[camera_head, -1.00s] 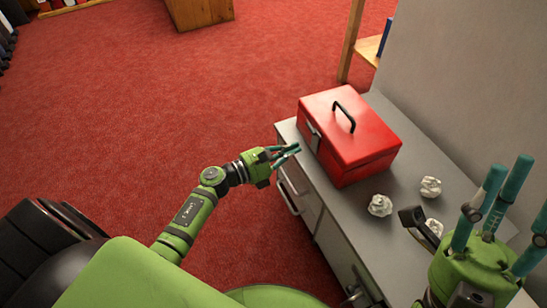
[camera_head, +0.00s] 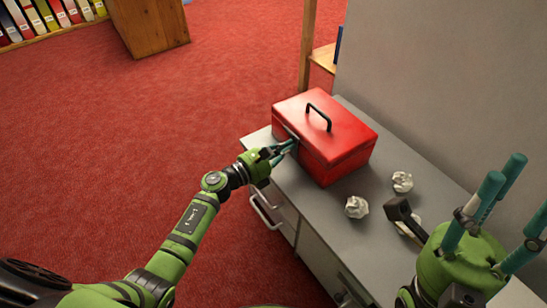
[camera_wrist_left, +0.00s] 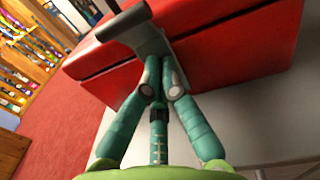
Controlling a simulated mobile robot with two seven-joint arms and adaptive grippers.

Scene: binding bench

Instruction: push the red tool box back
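The red tool box (camera_head: 325,130) stands closed on the grey bench top, with a dark handle on its lid. My left gripper (camera_head: 287,150) is at the box's left front face. In the left wrist view its fingers (camera_wrist_left: 162,92) are drawn together, tips right at the grey latch (camera_wrist_left: 135,30) of the tool box (camera_wrist_left: 235,50). They look in contact with it or very nearly so, and nothing is seen held between them. My right gripper (camera_head: 497,215) is at the lower right above the bench, fingers spread and empty.
A dark-headed tool (camera_head: 400,211) lies by my right gripper. A grey wall (camera_head: 440,90) rises behind the bench. Red carpet (camera_head: 130,150) is open to the left.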

